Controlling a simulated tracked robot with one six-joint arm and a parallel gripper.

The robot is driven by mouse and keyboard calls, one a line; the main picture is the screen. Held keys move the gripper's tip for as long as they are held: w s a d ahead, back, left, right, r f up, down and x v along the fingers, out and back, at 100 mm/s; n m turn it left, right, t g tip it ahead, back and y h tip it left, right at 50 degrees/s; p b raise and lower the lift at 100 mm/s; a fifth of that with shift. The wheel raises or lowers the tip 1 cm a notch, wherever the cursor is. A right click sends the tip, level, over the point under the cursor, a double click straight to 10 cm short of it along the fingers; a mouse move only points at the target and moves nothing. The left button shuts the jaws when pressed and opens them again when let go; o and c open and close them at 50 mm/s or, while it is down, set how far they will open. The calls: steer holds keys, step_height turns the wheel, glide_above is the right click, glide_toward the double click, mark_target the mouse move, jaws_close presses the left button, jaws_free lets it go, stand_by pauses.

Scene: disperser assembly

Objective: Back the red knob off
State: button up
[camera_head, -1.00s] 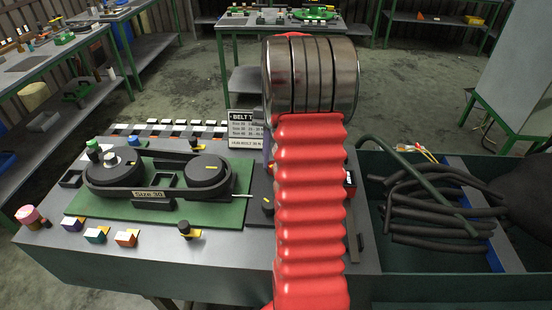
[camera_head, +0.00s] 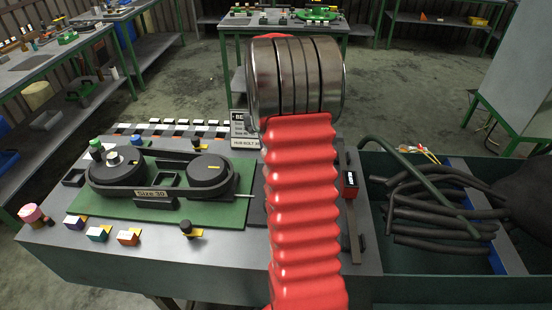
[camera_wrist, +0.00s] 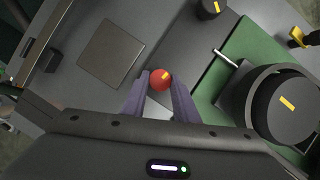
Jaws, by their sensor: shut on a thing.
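The red knob (camera_wrist: 160,78) is round, with a yellow mark on its top, and shows in the wrist view. My gripper (camera_wrist: 159,87) has its two purple-grey fingers on either side of the knob and is shut on it. In the head view my red arm hides both the knob and the fingers. The belt drive stands on a green plate (camera_head: 222,213), with two black pulleys (camera_head: 208,172) inside a black belt. A label on it reads "Size 30" (camera_head: 152,194). A thin metal rod (camera_wrist: 228,60) sticks out from the plate's side near the knob.
A belt sign (camera_head: 243,130) is partly hidden behind my arm. Small coloured blocks (camera_head: 128,237) line the table's front. A bin of dark hoses (camera_head: 430,210) adjoins the table's right side.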

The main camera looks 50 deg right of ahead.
steer(key=shift+w, duration=0.2)
steer(key=o, duration=1.1)
steer(key=shift+s, duration=0.1)
steer(key=shift+c, duration=0.2)
steer(key=v, duration=1.3)
steer(key=shift+r, duration=0.4)
